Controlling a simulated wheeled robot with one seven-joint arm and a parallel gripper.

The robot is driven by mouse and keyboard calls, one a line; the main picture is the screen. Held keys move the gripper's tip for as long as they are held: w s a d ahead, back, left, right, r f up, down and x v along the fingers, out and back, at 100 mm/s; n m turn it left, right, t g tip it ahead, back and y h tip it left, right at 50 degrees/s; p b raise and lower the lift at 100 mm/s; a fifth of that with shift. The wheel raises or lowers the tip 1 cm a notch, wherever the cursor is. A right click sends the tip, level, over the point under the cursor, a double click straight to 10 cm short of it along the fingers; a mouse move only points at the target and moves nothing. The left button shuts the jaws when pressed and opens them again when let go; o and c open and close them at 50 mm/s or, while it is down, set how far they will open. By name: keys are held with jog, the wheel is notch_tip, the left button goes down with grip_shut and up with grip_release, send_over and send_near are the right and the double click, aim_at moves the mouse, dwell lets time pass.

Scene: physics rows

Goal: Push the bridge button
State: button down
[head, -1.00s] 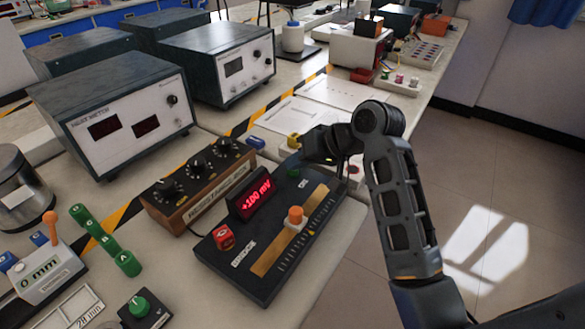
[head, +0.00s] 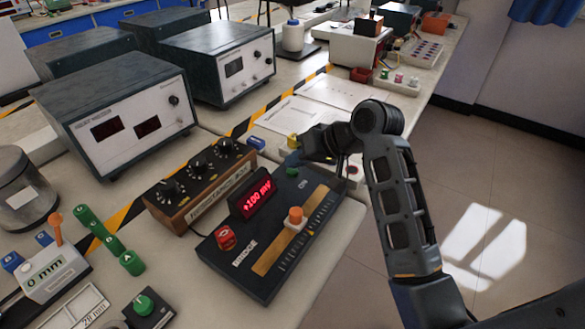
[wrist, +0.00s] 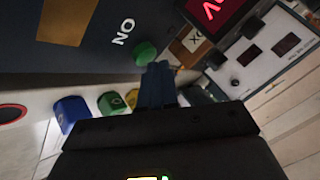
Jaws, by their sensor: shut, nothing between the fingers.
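The bridge unit is a dark blue box (head: 222,262) lettered BRIDGE, with a red display (head: 257,195) reading about +100 mV. A small green button (head: 291,171) sits at its far end by the letters ON; it also shows in the wrist view (wrist: 145,54). The box also carries a red knob or block (head: 226,238) and an orange slider knob (head: 296,215). My gripper (head: 293,158) is shut and empty, just beyond the green button. In the wrist view its fingertips (wrist: 157,72) lie right beside the button; I cannot tell whether they touch it.
A wooden dial box (head: 200,187) stands left of the bridge unit. Blue (wrist: 70,113), green (wrist: 111,103) and yellow blocks lie near my fingers. Large metal instruments (head: 118,110) fill the left back. The bench's right edge runs close by the bridge unit, with open floor beyond.

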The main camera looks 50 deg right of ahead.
aim_at(297, 171)
jog(key=shift+r+p, duration=3.1)
jog(key=shift+p, duration=0.35)
jog(key=shift+f, duration=0.1)
